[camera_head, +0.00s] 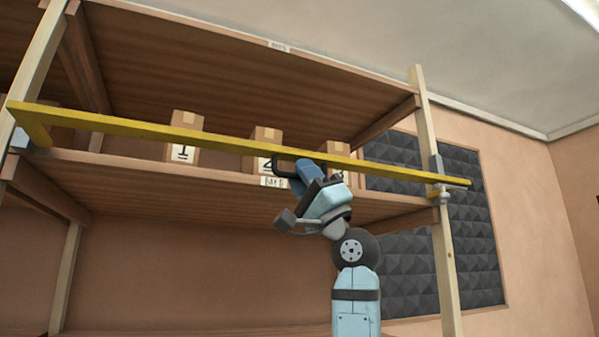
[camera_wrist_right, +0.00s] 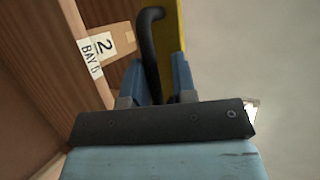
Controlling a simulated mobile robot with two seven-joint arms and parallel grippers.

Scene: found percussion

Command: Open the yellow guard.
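The yellow guard (camera_head: 225,145) is a long bar across the front of the shelf, running from the left post to a grey latch bracket (camera_head: 437,178) on the right post. It looks closed. A black handle (camera_head: 270,164) stands out from the bar; it also shows in the right wrist view (camera_wrist_right: 147,40), beside the yellow bar (camera_wrist_right: 170,25). My right gripper (camera_head: 290,172) is at this handle. In the wrist view its blue fingers (camera_wrist_right: 160,75) lie on both sides of the handle and look closed on it. My left gripper is not in view.
Several cardboard boxes stand on the shelf behind the guard, one with a "1" label (camera_head: 184,135). A "BAY 6" tag (camera_wrist_right: 98,50) marks the shelf edge. Dark foam panels (camera_head: 405,260) cover the wall behind the right post (camera_head: 447,270).

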